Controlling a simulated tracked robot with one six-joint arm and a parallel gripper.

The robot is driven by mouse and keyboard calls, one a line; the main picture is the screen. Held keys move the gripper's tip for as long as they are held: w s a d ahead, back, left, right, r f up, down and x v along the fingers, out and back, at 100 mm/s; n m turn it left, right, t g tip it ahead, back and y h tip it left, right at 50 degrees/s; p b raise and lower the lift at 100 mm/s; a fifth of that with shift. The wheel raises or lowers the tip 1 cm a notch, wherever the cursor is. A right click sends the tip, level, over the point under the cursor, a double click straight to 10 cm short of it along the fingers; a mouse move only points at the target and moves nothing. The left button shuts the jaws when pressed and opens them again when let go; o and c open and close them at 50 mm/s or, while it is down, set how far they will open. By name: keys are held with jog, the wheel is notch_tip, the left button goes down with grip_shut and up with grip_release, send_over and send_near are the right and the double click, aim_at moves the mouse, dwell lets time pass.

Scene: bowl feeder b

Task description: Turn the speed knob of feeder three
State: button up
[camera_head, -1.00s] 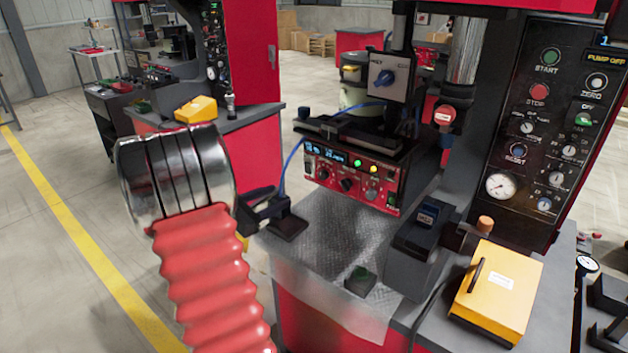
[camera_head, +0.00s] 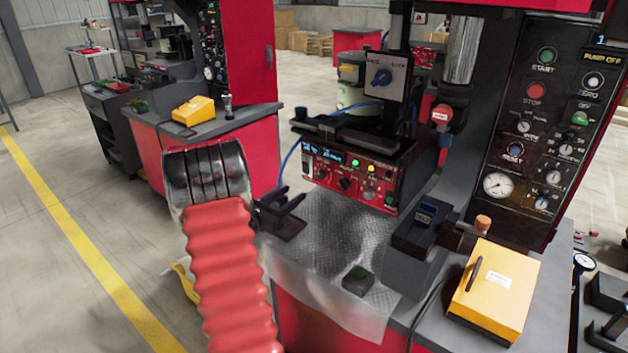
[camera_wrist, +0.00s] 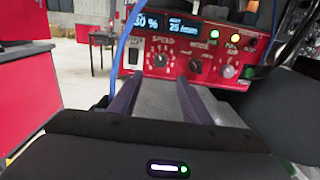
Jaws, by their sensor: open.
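A red-fronted control box (camera_head: 375,192) stands on the near machine, with lit displays, buttons and several dark knobs. Its speed knob (camera_wrist: 161,59) lies under the SPEED label in the wrist view; it also shows at the box's left in the head view (camera_head: 322,175). No feeder number is readable on the box. My gripper (camera_head: 296,205) is open and empty, left of the box and apart from it. In the wrist view its two dark fingers (camera_wrist: 160,90) point toward the box, with the speed knob beyond and between them.
A blue cable (camera_head: 291,158) hangs by the box's left side, and crosses the wrist view's left part. A metal plate (camera_head: 330,235) lies in front of the box. A black device (camera_head: 425,225) and a yellow case (camera_head: 497,288) stand to the right. The floor at left is open.

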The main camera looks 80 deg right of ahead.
aim_at(319, 175)
jog(key=x, duration=1.2)
jog(key=shift+s+d, duration=0.2)
jog(key=shift+d, duration=0.05)
jog(key=shift+w, duration=0.1)
jog(key=c, duration=1)
jog(key=shift+a, duration=0.15)
jog(key=shift+c, duration=0.3)
